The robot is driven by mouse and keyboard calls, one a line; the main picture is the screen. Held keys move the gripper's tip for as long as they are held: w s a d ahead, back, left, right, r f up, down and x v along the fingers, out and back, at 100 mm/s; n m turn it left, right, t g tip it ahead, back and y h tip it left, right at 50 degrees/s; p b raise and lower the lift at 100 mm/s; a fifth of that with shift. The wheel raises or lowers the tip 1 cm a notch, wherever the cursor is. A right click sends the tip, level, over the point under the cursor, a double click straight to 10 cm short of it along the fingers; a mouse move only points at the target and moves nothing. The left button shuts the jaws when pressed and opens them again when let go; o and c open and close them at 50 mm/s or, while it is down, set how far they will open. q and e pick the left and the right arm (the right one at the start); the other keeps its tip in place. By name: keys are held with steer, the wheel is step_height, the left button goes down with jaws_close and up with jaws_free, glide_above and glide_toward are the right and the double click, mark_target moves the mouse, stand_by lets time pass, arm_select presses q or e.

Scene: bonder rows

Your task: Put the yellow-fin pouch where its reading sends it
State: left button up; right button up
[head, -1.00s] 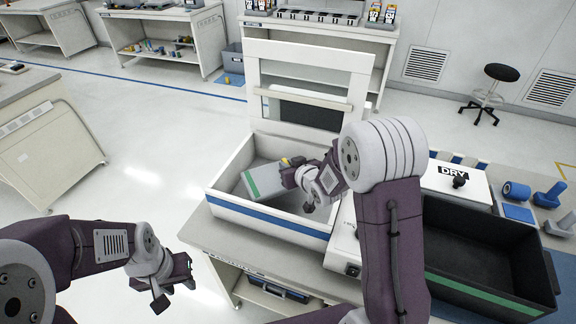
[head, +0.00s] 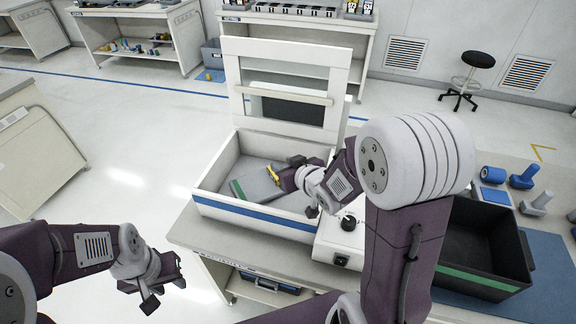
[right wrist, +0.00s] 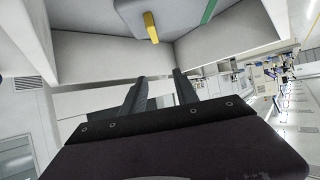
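The pouch (head: 256,181) is grey with a green stripe and a yellow fin (head: 275,174). It lies in the white bin with a blue band (head: 255,217). My right gripper (head: 287,178) is over the bin, close to the fin. In the right wrist view the two fingers (right wrist: 160,88) are apart with nothing between them. The pouch (right wrist: 170,14) and its fin (right wrist: 151,28) are beyond the fingertips there. My left gripper (head: 152,278) is out at lower left, away from the bin; its finger opening is unclear. No reading is legible.
A raised panel with a window (head: 290,92) stands behind the bin. A white unit with a black knob (head: 341,260) is right of the bin. A black crate with a green band (head: 482,279) stands further right, partly behind my right arm. Blue parts (head: 524,177) lie beyond.

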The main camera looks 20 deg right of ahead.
steer(key=b+v, duration=0.3)
steer(key=b, duration=0.1)
steer(key=shift+s+b, duration=0.15)
steer(key=shift+b, duration=0.25)
